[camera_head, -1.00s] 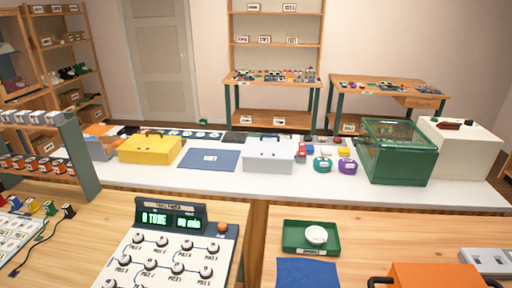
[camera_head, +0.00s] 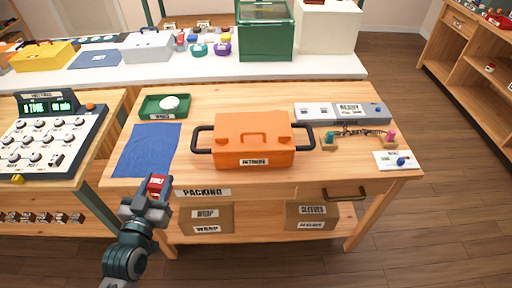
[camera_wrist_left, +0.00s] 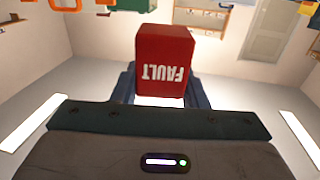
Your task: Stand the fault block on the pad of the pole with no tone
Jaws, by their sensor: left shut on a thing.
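The fault block (camera_head: 158,183) is red. In the left wrist view the block (camera_wrist_left: 165,58) fills the upper middle, and its white FAULT lettering appears upside down. My left gripper (camera_head: 152,197) is shut on it and holds it in front of the packing bench, near the blue cloth. The pole board (camera_head: 45,140) stands at the left in the head view, with several round knobs or pads. Its green-lit display (camera_head: 46,106) seems to read "0 TONE", but the digits are small. The pole labels are too small to read now. My right gripper is not in view.
The packing bench (camera_head: 215,102) holds an orange case (camera_head: 235,150) with dark handles, a blue cloth (camera_head: 147,150), a green tray (camera_head: 150,115) and a grey unit (camera_head: 320,112). A gap separates this bench from the pole board's bench. Open floor lies at the right.

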